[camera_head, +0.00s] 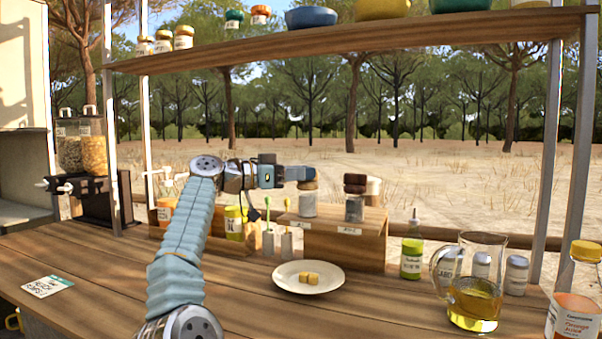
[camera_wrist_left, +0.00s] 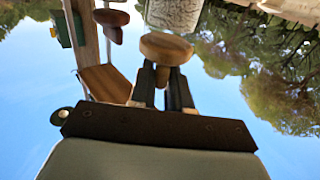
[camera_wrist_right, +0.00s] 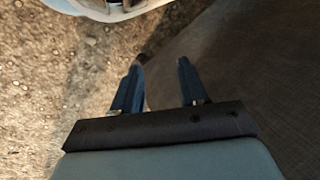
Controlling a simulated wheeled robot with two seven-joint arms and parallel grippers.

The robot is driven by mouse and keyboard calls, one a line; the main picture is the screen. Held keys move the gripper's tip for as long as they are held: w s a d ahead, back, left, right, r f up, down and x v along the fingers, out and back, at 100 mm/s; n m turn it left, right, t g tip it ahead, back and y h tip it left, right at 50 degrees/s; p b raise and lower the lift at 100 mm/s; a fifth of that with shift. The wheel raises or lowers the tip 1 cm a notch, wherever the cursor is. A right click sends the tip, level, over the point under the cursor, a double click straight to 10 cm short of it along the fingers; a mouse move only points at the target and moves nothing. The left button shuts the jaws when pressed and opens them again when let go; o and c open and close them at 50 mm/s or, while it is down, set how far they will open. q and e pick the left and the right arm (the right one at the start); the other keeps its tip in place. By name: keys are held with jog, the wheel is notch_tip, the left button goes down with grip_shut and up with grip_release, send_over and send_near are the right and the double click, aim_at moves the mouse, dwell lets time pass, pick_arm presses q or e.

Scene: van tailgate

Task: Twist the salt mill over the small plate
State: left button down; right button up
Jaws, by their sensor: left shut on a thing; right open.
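The salt mill (camera_head: 307,204), with pale contents and a light wooden top, stands upright at the wooden box; I cannot tell whether its base touches the box. My left gripper (camera_head: 301,174) is shut on the mill's wooden top. In the left wrist view the fingers (camera_wrist_left: 165,84) hold the wooden knob (camera_wrist_left: 166,47), with the pale mill body (camera_wrist_left: 174,14) beyond it. The small plate (camera_head: 285,284) is white, lies on the counter in front of the box and carries small yellow cubes. My right gripper (camera_wrist_right: 158,84) is open and empty, seen only in the right wrist view.
A darker mill (camera_head: 355,206) stands right beside the salt mill on the box (camera_head: 345,250). A green bottle (camera_head: 411,255) and a glass jug (camera_head: 476,300) stand to the right. A shelf (camera_head: 350,43) spans overhead.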

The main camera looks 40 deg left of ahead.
pick_arm(q)
jog(key=c, duration=1.2)
grip_release()
jog(key=shift+o, duration=0.2)
jog(key=v, duration=1.3)
jog(key=shift+s+a+b, duration=0.2)
jog(key=shift+s+b, duration=0.15)
jog(key=shift+b, duration=0.1)
